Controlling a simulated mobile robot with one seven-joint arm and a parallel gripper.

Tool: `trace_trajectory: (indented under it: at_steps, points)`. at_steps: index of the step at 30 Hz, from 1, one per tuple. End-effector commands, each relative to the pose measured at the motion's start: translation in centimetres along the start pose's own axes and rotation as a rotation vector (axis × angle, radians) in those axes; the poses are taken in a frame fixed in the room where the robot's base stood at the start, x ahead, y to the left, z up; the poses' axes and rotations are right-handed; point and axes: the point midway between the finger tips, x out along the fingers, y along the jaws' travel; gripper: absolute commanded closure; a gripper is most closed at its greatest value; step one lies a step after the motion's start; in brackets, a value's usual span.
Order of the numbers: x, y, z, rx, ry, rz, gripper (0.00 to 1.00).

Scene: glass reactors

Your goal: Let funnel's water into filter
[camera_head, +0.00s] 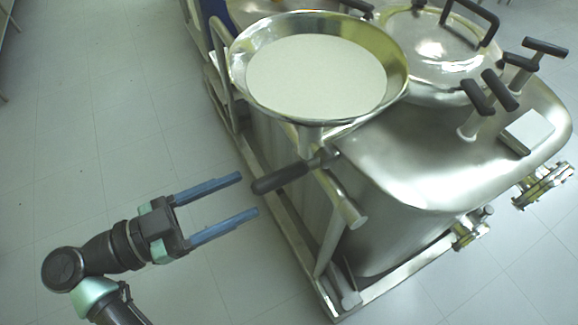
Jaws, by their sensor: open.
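The funnel (393,62) is a wide steel bowl at the top centre, with a pale, flat, round surface (318,76) filling its inside. A short neck (311,138) runs down from it. A valve handle with a dark grip (280,178) sticks out to the left below the funnel. The filter (430,165) appears to be the large steel vessel beneath and to the right. My gripper (250,195) is open and empty, with two blue fingers pointing right. The inside of the filter is hidden.
A round lid (430,45) with a dark handle sits at the upper right. Several black-gripped clamps (500,90) stand on the vessel's top. A steel frame (285,240) runs along the vessel's near side. The tiled floor (95,130) at left is clear.

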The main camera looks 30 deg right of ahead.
Motion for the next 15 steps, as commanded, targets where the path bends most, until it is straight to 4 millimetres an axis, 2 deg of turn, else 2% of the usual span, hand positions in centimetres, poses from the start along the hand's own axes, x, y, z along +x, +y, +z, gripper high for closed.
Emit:
trace_trajectory:
  at_steps: [3, 9, 15]
  points:
    - [2.8, 0.1, 0.0, 0.001, 0.003, 0.004, 0.39]
    - [6.7, 0.1, 0.0, 0.001, 0.002, 0.003, 0.39]
    - [8.9, 0.0, -0.1, 0.002, 0.002, 0.001, 0.39]
